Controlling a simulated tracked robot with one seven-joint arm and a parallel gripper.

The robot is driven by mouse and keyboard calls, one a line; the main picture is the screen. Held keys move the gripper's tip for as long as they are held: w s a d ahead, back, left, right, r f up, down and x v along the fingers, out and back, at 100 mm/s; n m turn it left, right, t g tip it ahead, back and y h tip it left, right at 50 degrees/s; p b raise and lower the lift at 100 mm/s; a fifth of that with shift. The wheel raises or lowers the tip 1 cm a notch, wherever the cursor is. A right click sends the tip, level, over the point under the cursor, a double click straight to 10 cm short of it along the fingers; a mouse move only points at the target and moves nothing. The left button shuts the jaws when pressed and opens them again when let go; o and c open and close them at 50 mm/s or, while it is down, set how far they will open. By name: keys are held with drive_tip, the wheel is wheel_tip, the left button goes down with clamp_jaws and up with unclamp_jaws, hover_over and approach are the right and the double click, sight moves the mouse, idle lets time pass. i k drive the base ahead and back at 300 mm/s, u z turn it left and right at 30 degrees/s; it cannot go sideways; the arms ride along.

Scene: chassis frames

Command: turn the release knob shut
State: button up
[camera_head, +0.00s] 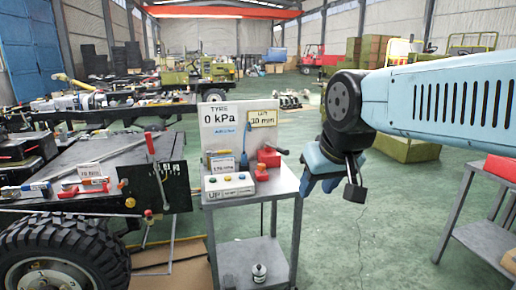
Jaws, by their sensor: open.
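A grey trolley (240,191) stands in the middle with a panel (223,126) reading "TYRE 0 kPa" and a sign (263,118) reading "10 mm". On its top are a red block with a dark handle (270,156), a small red knob-like part (261,173) in front of it, and a white button box (228,186) marked "UP". I cannot tell for sure which part is the release knob, nor how far it is turned. My gripper (318,184) hangs just right of the trolley top, pointing down, open and apparently empty; its fingertips are small and partly overlapped.
A chassis frame (120,165) with a large tyre (60,255) and an upright red-handled lever (151,145) stands at left. A grey table (480,236) is at lower right. Green crates (405,147) stand behind my arm. The green floor between trolley and table is clear.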

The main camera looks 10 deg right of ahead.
sight(261, 167)
drive_tip(key=k, duration=0.6)
drive_tip(key=z, duration=0.3)
drive_tip(key=i, duration=1.75)
drive_tip(key=u, duration=0.3)
